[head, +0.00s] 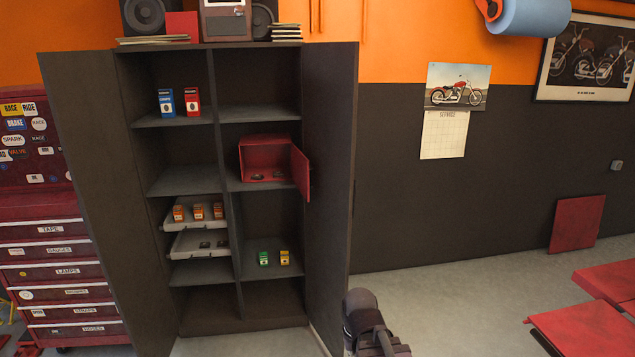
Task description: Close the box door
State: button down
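A small red box (255,143) sits on a right-hand shelf of the dark cabinet, at about mid height. Its front is open and a few small dark items show on its floor. The box door (301,172) stands open at the box's right side, swung out toward the front. The end of my arm, with my gripper (388,346), is at the bottom edge, to the right of the cabinet. It is well below the box and apart from it. Its fingers are not clear, so I cannot tell if they are open or shut.
The dark cabinet (223,210) has its left door (95,150) and right door (330,160) wide open. Its shelves hold several small boxes and white trays (199,242). A red drawer chest (55,250) stands left. Floor right of the cabinet is clear up to red panels (585,330).

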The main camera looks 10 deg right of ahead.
aim_at(300, 164)
jog(key=i, duration=0.9)
jog(key=u, duration=0.05)
